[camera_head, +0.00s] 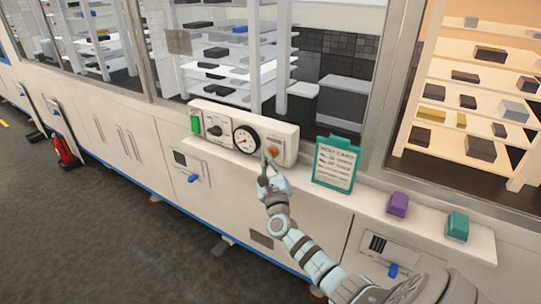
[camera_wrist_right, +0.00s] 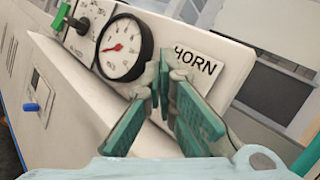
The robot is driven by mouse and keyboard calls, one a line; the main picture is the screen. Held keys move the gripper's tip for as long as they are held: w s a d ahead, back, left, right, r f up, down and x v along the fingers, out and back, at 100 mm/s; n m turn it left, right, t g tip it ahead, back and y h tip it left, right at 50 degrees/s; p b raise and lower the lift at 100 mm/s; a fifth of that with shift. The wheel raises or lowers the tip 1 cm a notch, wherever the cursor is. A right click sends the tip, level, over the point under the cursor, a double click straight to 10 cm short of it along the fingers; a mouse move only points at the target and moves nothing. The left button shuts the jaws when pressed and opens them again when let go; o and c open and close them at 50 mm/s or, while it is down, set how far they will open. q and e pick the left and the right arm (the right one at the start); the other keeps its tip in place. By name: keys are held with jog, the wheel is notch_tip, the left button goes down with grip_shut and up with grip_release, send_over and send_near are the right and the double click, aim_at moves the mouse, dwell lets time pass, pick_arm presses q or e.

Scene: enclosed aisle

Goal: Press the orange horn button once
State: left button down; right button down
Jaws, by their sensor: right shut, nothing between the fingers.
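The orange horn button (camera_head: 273,152) sits on the right part of a cream control panel (camera_head: 286,132), beside the round gauge. My right gripper (camera_head: 264,160) is shut and empty, its fingertips just left of and in front of the button in the head view. In the right wrist view the teal fingers (camera_wrist_right: 167,85) stand in front of the panel face, left of the HORN label (camera_wrist_right: 195,62). The button is hidden behind the fingers there, so I cannot tell whether they touch it. My left gripper is not in view.
The panel also has a gauge (camera_head: 245,139), a black knob (camera_head: 215,130) and a green switch (camera_head: 195,124). A teal-framed card (camera_head: 335,165) stands right of it. A purple block (camera_head: 398,205) and a teal block (camera_head: 457,226) sit farther right along the ledge.

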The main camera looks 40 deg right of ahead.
jog(key=shift+d, duration=0.25)
dwell(0.5)
jog(key=shift+s+a, duration=0.25)
jog(key=shift+a, duration=0.65)
jog(key=shift+p, duration=0.3)
jog(key=shift+s+a+p, duration=0.25)
jog(key=shift+a, duration=0.55)
jog(key=shift+s+a+p, duration=0.2)
jog(key=shift+a+p, duration=0.05)
jog(key=shift+a, duration=0.55)
jog(key=shift+s+a+p, duration=0.25)
jog(key=shift+a, duration=0.55)
